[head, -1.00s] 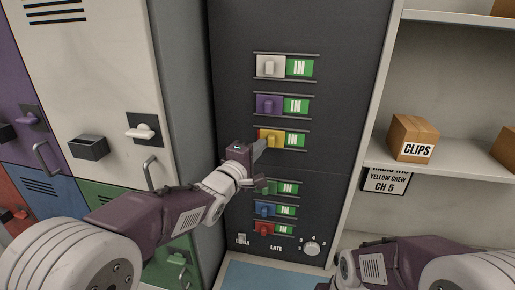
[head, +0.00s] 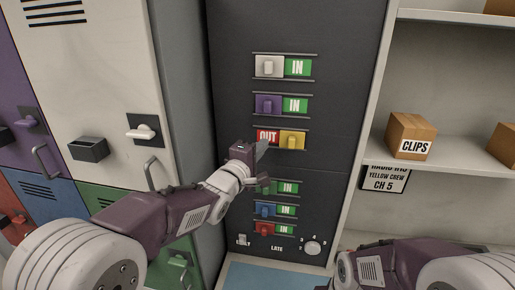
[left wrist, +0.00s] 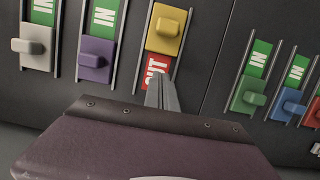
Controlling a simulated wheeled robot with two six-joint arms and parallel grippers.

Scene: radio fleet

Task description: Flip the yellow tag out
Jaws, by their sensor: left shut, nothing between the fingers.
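The yellow tag (head: 292,141) is a sliding block with a raised knob on the dark panel. It sits at the right end of its rails, and a red OUT label (head: 267,136) shows to its left. In the left wrist view the yellow tag (left wrist: 166,29) is at the top of its track, with the red label (left wrist: 157,70) below it. My left gripper (head: 262,148) is shut and empty, its fingertips in front of the lower part of the red label, apart from the yellow tag. My right arm shows at the lower right, but its gripper is not visible.
The white (head: 268,67), purple (head: 268,104), green, blue (head: 264,210) and red (head: 263,229) tags sit left with green IN labels. A dial (head: 312,248) is below. Lockers stand left; a shelf with a CLIPS box (head: 410,136) stands right.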

